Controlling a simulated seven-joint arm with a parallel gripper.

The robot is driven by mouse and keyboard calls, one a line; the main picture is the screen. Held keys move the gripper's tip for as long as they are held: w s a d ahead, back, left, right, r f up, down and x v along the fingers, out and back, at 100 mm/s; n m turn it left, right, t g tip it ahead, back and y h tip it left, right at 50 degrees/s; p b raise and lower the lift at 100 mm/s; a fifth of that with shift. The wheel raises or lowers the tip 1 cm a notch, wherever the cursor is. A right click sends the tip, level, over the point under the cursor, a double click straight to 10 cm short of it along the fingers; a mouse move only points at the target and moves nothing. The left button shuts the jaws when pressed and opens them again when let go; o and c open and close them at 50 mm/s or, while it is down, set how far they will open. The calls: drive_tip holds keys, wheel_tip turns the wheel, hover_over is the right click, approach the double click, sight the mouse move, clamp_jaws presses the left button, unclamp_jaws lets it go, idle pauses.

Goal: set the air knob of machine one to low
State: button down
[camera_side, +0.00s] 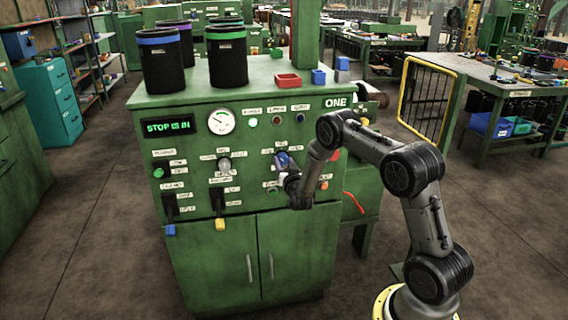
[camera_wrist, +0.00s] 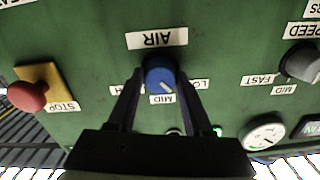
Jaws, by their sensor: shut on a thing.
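The blue air knob (camera_wrist: 160,74) is on the green front panel of machine one (camera_side: 290,235), under an upside-down AIR label (camera_wrist: 157,38) in the wrist view. My gripper (camera_wrist: 159,80) has one finger on each side of the knob and is shut on it. The knob's white mark points down and slightly right, near the MID label (camera_wrist: 161,99) on the side of the partly hidden LOW label (camera_wrist: 195,84). The HIGH label at left is mostly covered by a finger. In the side view my gripper (camera_side: 285,164) is at the panel and partly hides the knob.
A red stop button (camera_wrist: 28,96) on a yellow plate is left of the knob in the wrist view. A grey speed knob (camera_wrist: 300,62) is at right. The green display (camera_side: 167,127) reads STOP IS IN. Two black levers and several small controls share the panel.

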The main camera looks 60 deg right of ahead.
drive_tip(key=shift+n, duration=1)
drive_tip(key=shift+c, duration=1.6)
unclamp_jaws()
drive_tip(key=v, duration=1.4)
drive_tip(key=shift+w, duration=0.1)
